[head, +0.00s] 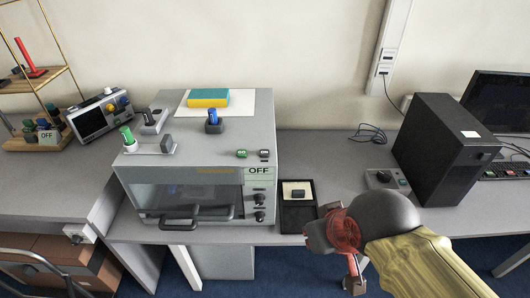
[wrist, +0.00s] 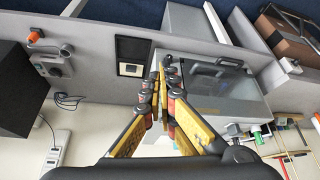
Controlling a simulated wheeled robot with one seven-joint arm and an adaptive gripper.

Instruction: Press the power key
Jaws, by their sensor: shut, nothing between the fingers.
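The grey bench machine (head: 205,140) carries an OFF label (head: 258,170) at its front right. A green button (head: 241,153) and a dark button (head: 265,155) sit on its top edge above the label. Dark knobs (head: 259,198) line the panel below. No key is legibly marked as power, so I cannot tell which one it is. My gripper (head: 318,232) hangs in front of the bench, right of the machine's front. Its fingers (wrist: 162,75) are shut and empty in the wrist view, overlapping the machine's edge there. I see no contact with any button.
A black tray (head: 285,218) with a dark piece on a pale card lies right of the machine. A small knob box (head: 385,178) and a black computer tower (head: 440,140) stand further right. An orange-topped switch (wrist: 36,36) sits at the bench's front edge.

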